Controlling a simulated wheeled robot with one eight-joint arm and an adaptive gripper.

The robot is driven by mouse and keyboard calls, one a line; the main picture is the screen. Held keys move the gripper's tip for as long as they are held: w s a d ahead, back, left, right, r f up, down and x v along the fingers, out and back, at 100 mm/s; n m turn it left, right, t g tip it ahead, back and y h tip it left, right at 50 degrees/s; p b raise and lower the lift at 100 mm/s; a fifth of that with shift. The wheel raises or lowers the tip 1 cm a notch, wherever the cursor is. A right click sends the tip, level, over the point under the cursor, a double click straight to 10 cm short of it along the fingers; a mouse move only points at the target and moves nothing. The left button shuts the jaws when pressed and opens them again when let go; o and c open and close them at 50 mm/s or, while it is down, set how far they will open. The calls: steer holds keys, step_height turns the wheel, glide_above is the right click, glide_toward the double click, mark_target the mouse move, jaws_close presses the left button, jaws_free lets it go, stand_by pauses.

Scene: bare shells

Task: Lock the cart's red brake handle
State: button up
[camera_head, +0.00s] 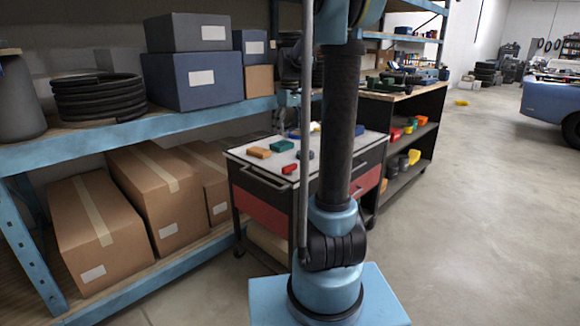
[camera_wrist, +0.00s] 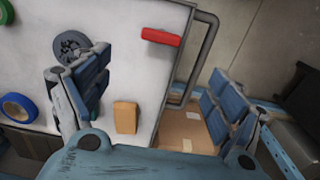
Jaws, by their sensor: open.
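The cart (camera_head: 240,155) has a pale top, dark sides and red drawer fronts, and stands beyond my arm. A small red piece, which looks like the brake handle (camera_head: 289,169), is on its top near the front edge. In the wrist view the red handle (camera_wrist: 162,37) lies across the pale cart top (camera_wrist: 120,60), close to the grey push rail. My gripper (camera_wrist: 158,68) is open, with its two padded fingers wide apart and nothing between them touching. The handle is ahead of the fingertips, apart from them. The gripper is not clearly visible in the head view.
An orange block (camera_wrist: 126,117), a grey wheel-like part (camera_wrist: 70,46) and a blue tape roll (camera_wrist: 17,107) lie on the cart top. The grey rail (camera_wrist: 206,50) stands off the cart's edge. Shelving with cartons (camera_head: 95,225) is left; open floor (camera_head: 490,220) is right.

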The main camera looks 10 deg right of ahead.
mark_target(290, 165)
step_height(290, 165, down, 16)
steer(key=shift+r, duration=0.15)
stand_by(0.4)
steer(key=c, duration=1)
